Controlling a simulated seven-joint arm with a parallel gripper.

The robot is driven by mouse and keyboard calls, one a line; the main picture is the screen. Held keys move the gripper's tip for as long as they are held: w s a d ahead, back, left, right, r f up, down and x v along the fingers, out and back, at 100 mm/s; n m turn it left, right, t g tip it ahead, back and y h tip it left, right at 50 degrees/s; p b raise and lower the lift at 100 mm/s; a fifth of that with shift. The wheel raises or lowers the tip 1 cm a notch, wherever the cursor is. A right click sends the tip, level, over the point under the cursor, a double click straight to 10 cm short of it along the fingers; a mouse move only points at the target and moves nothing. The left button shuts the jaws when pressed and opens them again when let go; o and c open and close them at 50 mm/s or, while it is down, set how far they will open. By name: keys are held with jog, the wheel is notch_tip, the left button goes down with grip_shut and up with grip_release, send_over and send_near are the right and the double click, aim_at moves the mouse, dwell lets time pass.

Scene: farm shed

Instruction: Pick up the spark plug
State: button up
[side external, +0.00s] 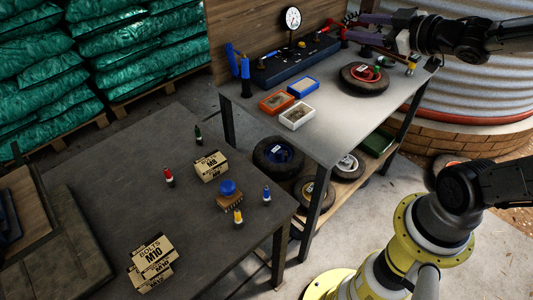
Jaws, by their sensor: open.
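My gripper (361,27) is at the top right, above the far end of the metal bench. Its two purple fingers point left and are spread apart, with nothing clearly seen between them. I cannot tell for sure which thing is the spark plug. A small upright piece with a pale yellow end (410,68) stands on the bench near the right edge, below my gripper. Small upright coloured pieces stand on the dark table: red (169,176), green (198,136), blue (266,194) and yellow (238,217). My gripper is far from these.
The metal bench (325,139) holds a small wheel (364,79), trays (297,116) and a black case with a dial (292,18). Bolt boxes (211,166) and a blue-topped brush-like thing (228,188) sit on the dark table (110,190). Its middle is mostly clear.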

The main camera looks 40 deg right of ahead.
jog(key=s+a+f+n+g+y, duration=0.1)
jog(key=s+a+n+y, duration=0.1)
jog(key=s+a+y, duration=0.35)
jog(key=s+a+f+n+y, duration=0.2)
jog(key=a+n+y, duration=0.1)
jog(key=a+y, duration=0.5)
send_near(266, 195)
jog(key=shift+y, duration=0.25)
jog(key=shift+w+d+f+x, duration=0.1)
jog(key=shift+d+x, duration=0.05)
jog(key=shift+x, duration=1.1)
jog(key=shift+w+d+f+x, duration=0.1)
jog(key=shift+w+x, duration=0.05)
jog(key=shift+x, duration=1.15)
jog(key=shift+w+d+f+x, duration=0.1)
jog(key=shift+d+x, duration=0.05)
jog(key=shift+x, duration=1.1)
grip_shut()
